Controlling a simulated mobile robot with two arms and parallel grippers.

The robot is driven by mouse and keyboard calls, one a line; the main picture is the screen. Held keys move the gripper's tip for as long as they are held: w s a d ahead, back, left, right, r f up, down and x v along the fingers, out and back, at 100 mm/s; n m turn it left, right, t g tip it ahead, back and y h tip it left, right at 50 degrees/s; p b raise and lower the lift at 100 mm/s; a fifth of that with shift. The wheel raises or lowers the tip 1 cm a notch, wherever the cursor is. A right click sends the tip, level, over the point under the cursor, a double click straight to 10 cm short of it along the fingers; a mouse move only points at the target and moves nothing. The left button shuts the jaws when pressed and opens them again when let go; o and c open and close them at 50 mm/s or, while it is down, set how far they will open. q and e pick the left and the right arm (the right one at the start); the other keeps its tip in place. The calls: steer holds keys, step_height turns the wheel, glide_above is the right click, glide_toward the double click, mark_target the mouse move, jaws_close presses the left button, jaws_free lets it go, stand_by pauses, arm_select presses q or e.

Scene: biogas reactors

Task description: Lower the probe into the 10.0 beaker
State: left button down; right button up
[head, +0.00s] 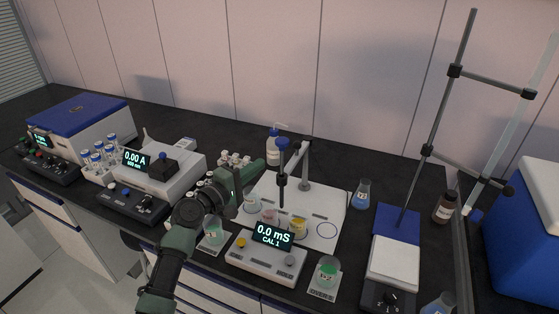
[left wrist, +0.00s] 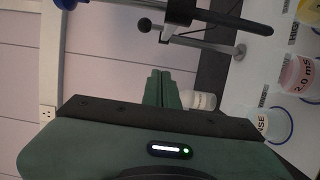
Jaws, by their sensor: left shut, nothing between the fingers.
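A pink beaker (head: 268,215) and a yellow beaker (head: 298,228) stand on the plate. In the left wrist view the pink beaker (left wrist: 298,75) reads 2.0 mS and a clear one (left wrist: 272,124) ends in "SE". I cannot read a 10.0 label. My right gripper is out of view.
The meter (head: 268,262) in front reads 0.0 mS, CAL 1. A bottle (head: 273,147) stands behind the probe. A tall clamp stand (head: 437,120) rises at right.

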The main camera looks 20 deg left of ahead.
mark_target(297, 151)
arm_select(q)
steer(key=w+d+p, duration=0.2)
steer(key=w+d, duration=0.2)
steer(key=d, duration=0.1)
steer(key=shift+d+p, duration=0.2)
steer(key=shift+p, duration=0.15)
